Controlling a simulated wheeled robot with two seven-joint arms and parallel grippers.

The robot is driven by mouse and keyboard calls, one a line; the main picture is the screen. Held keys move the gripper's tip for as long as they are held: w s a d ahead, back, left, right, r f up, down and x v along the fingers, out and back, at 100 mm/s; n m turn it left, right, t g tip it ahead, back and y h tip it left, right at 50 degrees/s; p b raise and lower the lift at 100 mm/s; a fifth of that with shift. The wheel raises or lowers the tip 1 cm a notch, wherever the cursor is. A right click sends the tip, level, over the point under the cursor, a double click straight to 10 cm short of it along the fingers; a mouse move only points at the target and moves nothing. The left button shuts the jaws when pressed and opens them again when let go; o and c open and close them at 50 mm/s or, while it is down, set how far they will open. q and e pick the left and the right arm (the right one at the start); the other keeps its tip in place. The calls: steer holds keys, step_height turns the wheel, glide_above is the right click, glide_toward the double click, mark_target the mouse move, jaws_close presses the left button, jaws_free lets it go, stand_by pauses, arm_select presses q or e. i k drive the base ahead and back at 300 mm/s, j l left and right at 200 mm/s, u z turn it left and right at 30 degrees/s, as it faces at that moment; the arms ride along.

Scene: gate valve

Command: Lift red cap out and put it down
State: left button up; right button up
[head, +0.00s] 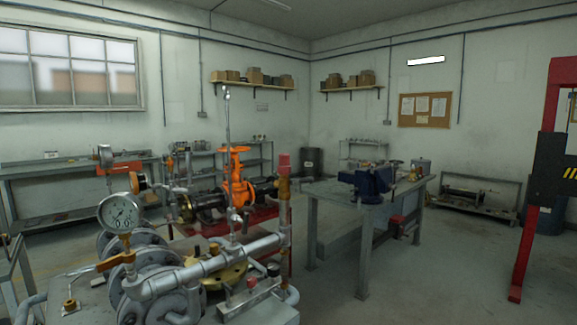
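A red cap (284,160) sits upright on top of a brass-coloured fitting (284,188) at the right end of the grey pipe (215,266). I cannot tell how deep the cap sits in or on the fitting. A smaller red knob (251,283) shows lower down on a grey block at the front of the pipe assembly. Neither of my grippers is in view.
A pressure gauge (119,212) and a brass-yellow lever (116,261) stand left of the pipe. A thin upright rod (228,130) rises left of the cap. An orange valve (236,180) is behind. A workbench (335,190) stands to the right, with open floor beyond it.

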mark_target(284, 167)
steer(key=i+l+u, duration=0.5)
steer(key=l, duration=0.2)
steer(key=i+l+u, duration=0.2)
steer(key=l, duration=0.2)
